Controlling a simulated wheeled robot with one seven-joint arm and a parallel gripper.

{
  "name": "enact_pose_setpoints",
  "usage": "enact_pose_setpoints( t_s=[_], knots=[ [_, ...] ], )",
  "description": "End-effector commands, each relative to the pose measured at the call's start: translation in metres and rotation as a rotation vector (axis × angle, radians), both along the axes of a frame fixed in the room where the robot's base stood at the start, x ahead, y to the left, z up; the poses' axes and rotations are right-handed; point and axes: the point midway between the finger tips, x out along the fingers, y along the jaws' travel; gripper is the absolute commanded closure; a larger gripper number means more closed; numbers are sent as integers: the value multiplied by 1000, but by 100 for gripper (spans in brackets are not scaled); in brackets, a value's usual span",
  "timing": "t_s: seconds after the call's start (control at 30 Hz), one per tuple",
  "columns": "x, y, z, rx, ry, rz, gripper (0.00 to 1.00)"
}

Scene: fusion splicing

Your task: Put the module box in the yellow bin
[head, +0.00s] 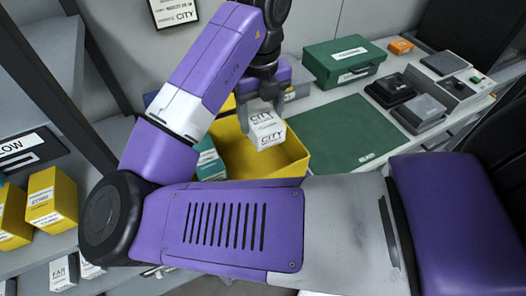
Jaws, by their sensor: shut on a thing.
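The module box, a small white box lettered "CITY" (267,133), hangs above the yellow bin (290,172). My gripper (264,106) is shut on the top part of this box and points down. The box is apart from the bin's visible walls, over its opening. The bin stands at the left part of the worktop, and my arm hides its left and front parts. A teal box (209,160) shows at the bin's left side, partly hidden by my arm; I cannot tell whether it is inside.
A green mat (335,135) lies right of the bin. Behind it are a green case (343,62) and a small orange box (401,46). Dark devices (420,112) stand at the right. Shelves with yellow boxes (52,200) are at the left.

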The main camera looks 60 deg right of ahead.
Motion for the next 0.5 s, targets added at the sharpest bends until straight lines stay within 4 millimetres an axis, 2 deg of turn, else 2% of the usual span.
enact_pose_setpoints(
  t_s=[0.03, 0.1, 0.3, 0.5],
  knots=[
    [-1, 1, -15, -1, 6, 4, 86],
    [-1, 0, -32, -1, 6, 3, 86],
    [-1, 0, -76, -2, 5, 3, 86],
    [0, 0, -97, -1, 2, 3, 86]
  ],
)
